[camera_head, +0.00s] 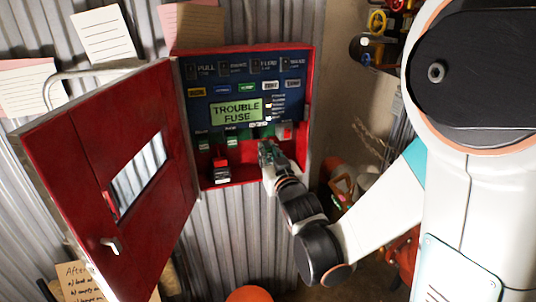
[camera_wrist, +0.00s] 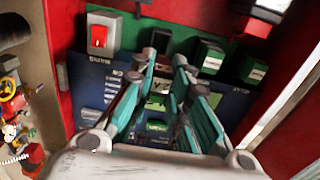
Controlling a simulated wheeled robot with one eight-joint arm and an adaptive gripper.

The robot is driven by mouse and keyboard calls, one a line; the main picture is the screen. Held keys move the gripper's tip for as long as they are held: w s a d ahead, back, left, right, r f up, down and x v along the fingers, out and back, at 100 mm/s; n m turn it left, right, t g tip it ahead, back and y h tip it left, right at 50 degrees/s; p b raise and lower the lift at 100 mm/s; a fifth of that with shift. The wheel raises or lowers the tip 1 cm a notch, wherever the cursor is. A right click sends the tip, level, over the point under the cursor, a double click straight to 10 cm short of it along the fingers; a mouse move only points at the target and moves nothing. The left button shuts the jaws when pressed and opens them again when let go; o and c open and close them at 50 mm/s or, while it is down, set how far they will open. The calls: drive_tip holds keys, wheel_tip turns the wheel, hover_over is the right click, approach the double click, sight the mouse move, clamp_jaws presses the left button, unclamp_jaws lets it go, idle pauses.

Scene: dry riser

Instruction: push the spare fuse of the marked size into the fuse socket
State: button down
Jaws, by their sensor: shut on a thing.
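My gripper (camera_head: 267,148) is inside the open red cabinet, at the lower right of its control panel (camera_head: 235,88). The lit display (camera_head: 236,110) reads "TROUBLE FUSE". Black blocks with green labels (camera_wrist: 208,56) are beside the fingertips.
A red switch (camera_wrist: 99,37) sits close to the fingertips on the same strip. A red and black item (camera_head: 221,172) stands on the cabinet floor. The cabinet door (camera_head: 120,160) hangs open at the left. The cabinet's right wall (camera_head: 309,110) is close to my gripper.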

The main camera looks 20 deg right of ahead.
drive_tip(key=shift+f+b, duration=0.2)
drive_tip(key=shift+b, duration=0.25)
drive_tip(key=shift+f+b, duration=0.15)
drive_tip(key=shift+b, duration=0.15)
drive_tip(key=w+b, duration=0.1)
drive_tip(key=w, duration=0.4)
drive_tip(key=shift+w, duration=0.4)
drive_tip(key=shift+r+b, duration=0.2)
drive_tip(key=shift+b, duration=0.25)
idle(1.2)
drive_tip(key=shift+w, duration=1.85)
drive_tip(key=c, duration=1.4)
unclamp_jaws()
drive_tip(key=shift+c, duration=0.2)
drive_tip(key=s, duration=1.2)
